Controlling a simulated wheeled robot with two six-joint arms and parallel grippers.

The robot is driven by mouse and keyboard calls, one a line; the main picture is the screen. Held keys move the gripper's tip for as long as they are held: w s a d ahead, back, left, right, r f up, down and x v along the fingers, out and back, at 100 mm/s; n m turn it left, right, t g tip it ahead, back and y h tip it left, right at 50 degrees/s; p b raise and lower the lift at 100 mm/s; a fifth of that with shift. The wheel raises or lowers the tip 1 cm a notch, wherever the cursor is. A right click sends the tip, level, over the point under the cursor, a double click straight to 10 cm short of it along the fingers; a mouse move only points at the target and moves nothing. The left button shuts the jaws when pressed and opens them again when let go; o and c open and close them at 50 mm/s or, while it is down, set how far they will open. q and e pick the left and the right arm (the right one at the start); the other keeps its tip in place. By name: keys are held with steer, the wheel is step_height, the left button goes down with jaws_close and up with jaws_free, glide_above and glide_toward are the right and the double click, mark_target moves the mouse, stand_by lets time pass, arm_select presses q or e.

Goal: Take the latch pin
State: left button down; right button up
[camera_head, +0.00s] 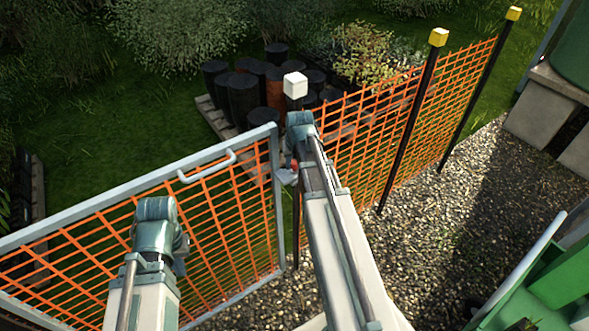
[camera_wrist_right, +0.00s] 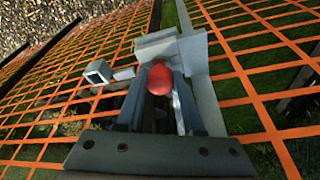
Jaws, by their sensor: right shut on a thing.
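The latch pin has a round red knob (camera_wrist_right: 159,79), seen in the right wrist view at a grey metal latch bracket (camera_wrist_right: 196,52). My right gripper (camera_wrist_right: 165,92) is shut on it, with a finger on each side of the knob. In the head view a bit of red (camera_head: 293,166) shows beside my right wrist at the gate's edge; my arm hides most of the latch. Whether the pin sits in the bracket I cannot tell. My left gripper (camera_head: 181,252) is largely hidden behind its own wrist, in front of the gate, and its fingers do not show.
A grey-framed gate (camera_head: 277,200) with orange mesh and a handle (camera_head: 208,167) fills the left. A white-capped post (camera_head: 295,86) stands beside it, then orange fence with yellow-capped posts (camera_head: 438,38). Gravel (camera_head: 450,215) lies open at right.

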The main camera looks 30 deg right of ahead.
jaws_close()
step_height(320, 180, up, 10)
steer(key=p, duration=1)
